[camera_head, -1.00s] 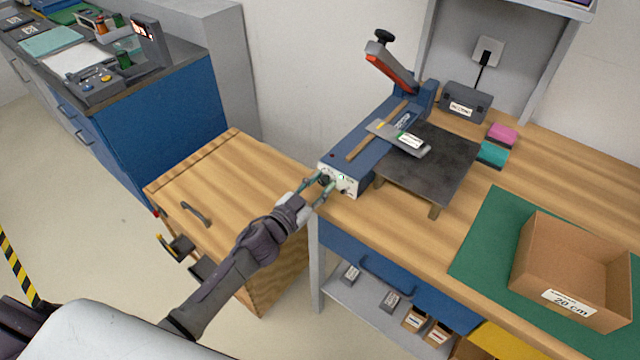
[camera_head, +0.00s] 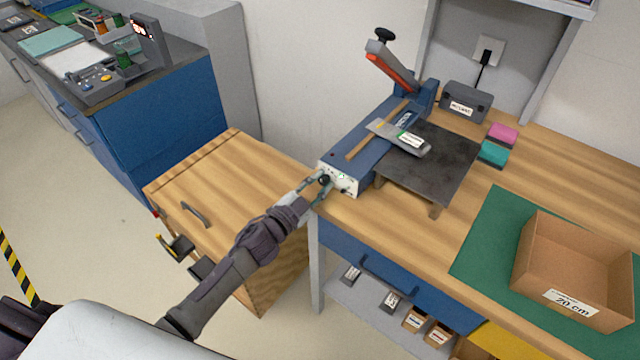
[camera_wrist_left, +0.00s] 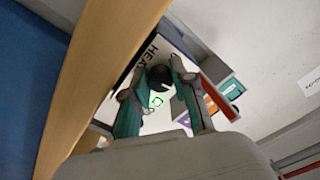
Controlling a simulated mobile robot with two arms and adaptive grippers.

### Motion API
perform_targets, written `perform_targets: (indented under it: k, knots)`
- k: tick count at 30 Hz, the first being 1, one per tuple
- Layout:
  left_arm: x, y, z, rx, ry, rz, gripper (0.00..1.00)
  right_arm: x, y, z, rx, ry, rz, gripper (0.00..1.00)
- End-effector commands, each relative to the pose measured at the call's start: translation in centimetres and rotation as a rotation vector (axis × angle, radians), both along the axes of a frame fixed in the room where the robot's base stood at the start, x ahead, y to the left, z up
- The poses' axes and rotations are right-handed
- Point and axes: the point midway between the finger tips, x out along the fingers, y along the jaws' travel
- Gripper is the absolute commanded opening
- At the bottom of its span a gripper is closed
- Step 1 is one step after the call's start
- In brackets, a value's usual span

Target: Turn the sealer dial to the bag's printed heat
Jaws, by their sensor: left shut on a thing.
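The blue heat sealer (camera_head: 365,151) stands on the wooden bench with its red-edged arm (camera_head: 393,72) raised. Its white front panel (camera_head: 347,184) carries a black dial (camera_head: 324,179). My left gripper (camera_head: 320,184) is shut on this dial. In the left wrist view, the fingers hold either side of the dial (camera_wrist_left: 157,79), beside partly hidden "HEAT" lettering and a small green mark. A grey bag (camera_head: 385,130) with a white label lies across the sealer and dark plate; its print is too small to read. My right gripper is not in view.
A dark plate (camera_head: 453,165) adjoins the sealer. An open cardboard box (camera_head: 569,247) marked 20 cm sits on a green mat (camera_head: 486,237). Pink and teal blocks lie behind the plate. A wooden cabinet (camera_head: 238,175) stands left of the bench, below my left arm.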

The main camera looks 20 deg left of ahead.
Motion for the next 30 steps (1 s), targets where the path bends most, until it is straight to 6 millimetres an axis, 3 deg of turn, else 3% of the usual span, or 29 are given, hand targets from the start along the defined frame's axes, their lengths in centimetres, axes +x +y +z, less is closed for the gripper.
perform_targets:
  k: [10,25,26,30]
  knots:
    - [0.00,0.05,-0.08,0.142,-0.049,0.000,0.00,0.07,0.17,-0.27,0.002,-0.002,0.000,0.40]
    - [-0.02,0.04,-0.08,0.163,-0.057,0.000,0.00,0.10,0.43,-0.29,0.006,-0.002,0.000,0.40]
    - [-0.02,0.04,-0.08,0.163,-0.057,0.000,0.27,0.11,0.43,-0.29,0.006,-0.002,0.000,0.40]
    - [-0.02,0.04,-0.05,0.162,-0.057,0.000,0.51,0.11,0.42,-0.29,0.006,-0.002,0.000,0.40]
